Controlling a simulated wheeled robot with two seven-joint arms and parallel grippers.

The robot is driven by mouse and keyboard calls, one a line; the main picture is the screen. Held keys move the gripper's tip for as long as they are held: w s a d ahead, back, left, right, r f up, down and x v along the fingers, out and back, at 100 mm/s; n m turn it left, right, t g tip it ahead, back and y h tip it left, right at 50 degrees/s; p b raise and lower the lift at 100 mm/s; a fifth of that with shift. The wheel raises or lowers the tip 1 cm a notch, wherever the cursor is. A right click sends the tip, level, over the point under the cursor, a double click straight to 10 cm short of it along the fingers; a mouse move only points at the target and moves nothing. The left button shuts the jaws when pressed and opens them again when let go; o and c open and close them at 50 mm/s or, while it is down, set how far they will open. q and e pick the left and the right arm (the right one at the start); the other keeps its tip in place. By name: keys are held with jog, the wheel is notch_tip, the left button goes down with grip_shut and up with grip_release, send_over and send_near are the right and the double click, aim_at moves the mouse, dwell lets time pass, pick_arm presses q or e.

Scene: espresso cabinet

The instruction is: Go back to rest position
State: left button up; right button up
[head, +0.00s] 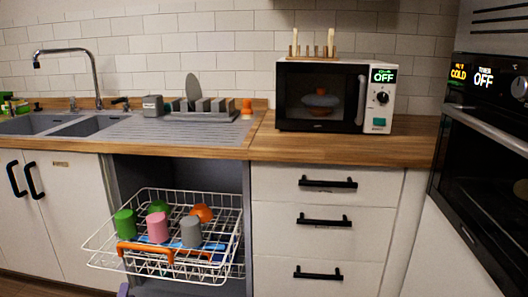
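Neither my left gripper nor my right gripper shows in the head view, and no arm of mine can be made out. Whether they are open or shut is hidden from me. The task names no other object.
A wire dish rack (100,262) with several cups juts out of an open cabinet below the counter (210,152). A microwave (318,97) stands on the counter, reading OFF. A sink (30,124) is at left. An oven (490,150) is at right. The drawers (325,183) are shut.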

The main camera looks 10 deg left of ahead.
pick_arm(q)
jog(key=w+d+f+m+g+h, duration=0.2)
jog(key=d+f+m+h, duration=0.35)
jog(key=d, duration=0.85)
jog(key=w+d+f+m+g+h, duration=0.25)
jog(key=d+f+h, duration=0.45)
jog(key=d, duration=0.7)
jog(key=s+d+f+m+g+h, duration=0.1)
jog(key=s+d+f+m+g, duration=0.3)
jog(key=s+d+f, duration=0.3)
jog(key=s+d+f+m+g+h, duration=0.1)
jog(key=s+d+f+m+g, duration=0.35)
jog(key=s+d, duration=0.5)
jog(key=s+a+f+m+g+y, duration=0.15)
jog(key=s+f+m+g, duration=0.3)
jog(key=s, duration=0.55)
notch_tip(320, 180, up, 24)
jog(key=p, duration=2.3)
jog(key=shift+s+d+f+m+t+y, duration=0.2)
jog(key=shift+s+m+t+y, duration=0.1)
jog(key=shift+m+t, duration=0.1)
jog(key=shift+a, duration=0.15)
